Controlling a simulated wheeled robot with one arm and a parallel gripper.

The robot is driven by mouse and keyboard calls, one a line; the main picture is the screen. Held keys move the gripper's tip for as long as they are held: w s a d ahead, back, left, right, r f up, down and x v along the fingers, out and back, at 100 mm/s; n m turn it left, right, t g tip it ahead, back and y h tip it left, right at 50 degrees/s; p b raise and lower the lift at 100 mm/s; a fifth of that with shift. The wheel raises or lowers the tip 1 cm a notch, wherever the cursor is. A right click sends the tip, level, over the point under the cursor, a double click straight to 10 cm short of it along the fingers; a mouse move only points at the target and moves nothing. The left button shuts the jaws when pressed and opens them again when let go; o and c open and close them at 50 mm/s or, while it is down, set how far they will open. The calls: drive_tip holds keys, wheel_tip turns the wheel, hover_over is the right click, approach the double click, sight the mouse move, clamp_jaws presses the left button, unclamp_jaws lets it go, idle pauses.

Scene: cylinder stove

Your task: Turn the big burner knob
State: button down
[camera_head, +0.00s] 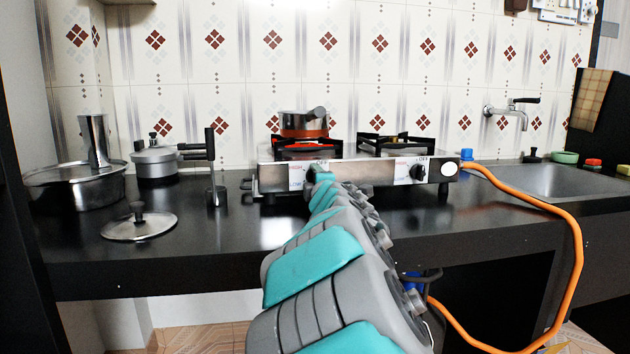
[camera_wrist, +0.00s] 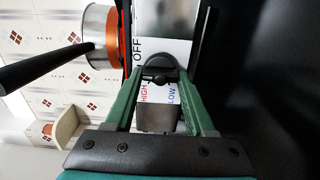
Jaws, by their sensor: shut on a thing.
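The two-burner stove (camera_head: 347,172) stands on the black counter, with white panels marked OFF, HIGH and LOW on its front. My arm reaches to the left part of that front and hides most of the left knob in the head view. In the wrist view the black knob (camera_wrist: 160,66) lies between the green fingers of my gripper (camera_wrist: 160,80), which is shut on it. OFF shows at one side of the knob, HIGH and LOW at the other. The right knob (camera_head: 418,172) is free, near its own OFF mark.
A pot with an orange base (camera_head: 304,124) sits on the left burner and shows in the wrist view (camera_wrist: 101,36); the right burner (camera_head: 396,142) is empty. Pans stand at the left around a lid (camera_head: 139,223). An orange hose (camera_head: 578,255) runs from the stove's right side.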

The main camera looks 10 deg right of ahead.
drive_tip(key=shift+c, duration=1.2)
unclamp_jaws()
drive_tip(key=shift+s, duration=3.9)
